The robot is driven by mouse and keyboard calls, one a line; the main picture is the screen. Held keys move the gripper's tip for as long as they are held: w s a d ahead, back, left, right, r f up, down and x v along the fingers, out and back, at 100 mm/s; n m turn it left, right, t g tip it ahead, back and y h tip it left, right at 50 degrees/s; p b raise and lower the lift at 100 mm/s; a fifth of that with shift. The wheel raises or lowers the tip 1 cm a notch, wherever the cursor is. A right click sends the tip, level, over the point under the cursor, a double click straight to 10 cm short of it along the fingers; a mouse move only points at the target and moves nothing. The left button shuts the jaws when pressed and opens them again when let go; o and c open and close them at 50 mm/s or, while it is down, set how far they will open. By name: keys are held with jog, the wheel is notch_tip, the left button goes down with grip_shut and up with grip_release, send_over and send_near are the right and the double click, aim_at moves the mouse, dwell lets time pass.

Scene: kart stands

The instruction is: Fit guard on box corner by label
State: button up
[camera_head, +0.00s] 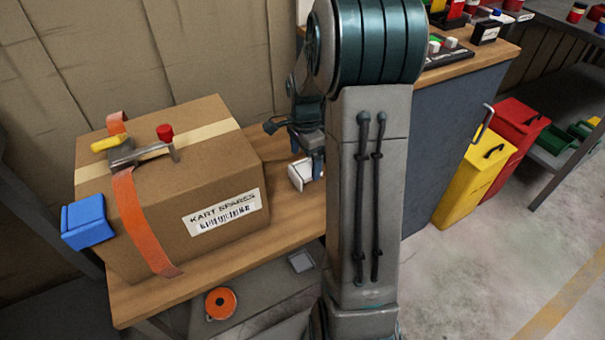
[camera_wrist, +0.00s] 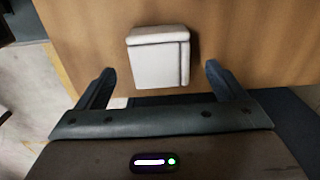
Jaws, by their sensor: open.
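A cardboard box (camera_head: 190,171) with a white "KART SPARES" label (camera_head: 224,212) stands on a wooden bench (camera_head: 289,229). An orange strap (camera_head: 139,218) runs over the box, with a metal buckle on top. A blue corner guard (camera_head: 84,222) sits at the box's left front edge, away from the label. A white guard (camera_head: 297,175) lies on the bench right of the box; it also shows in the wrist view (camera_wrist: 158,57). My gripper (camera_head: 310,165) is open above it. In the wrist view its fingers (camera_wrist: 160,85) stand apart either side of the guard, without visible contact.
An orange roll (camera_head: 220,303) and a small grey block (camera_head: 301,262) are on a lower surface below the bench. Yellow (camera_head: 464,185) and red (camera_head: 519,130) bins stand at the right. Bare bench shows between box and guard.

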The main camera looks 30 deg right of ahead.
aim_at(300, 172)
notch_tip(300, 172, down, 3)
jog(key=shift+r, duration=0.15)
jog(key=c, duration=1.1)
jog(key=shift+r, duration=0.1)
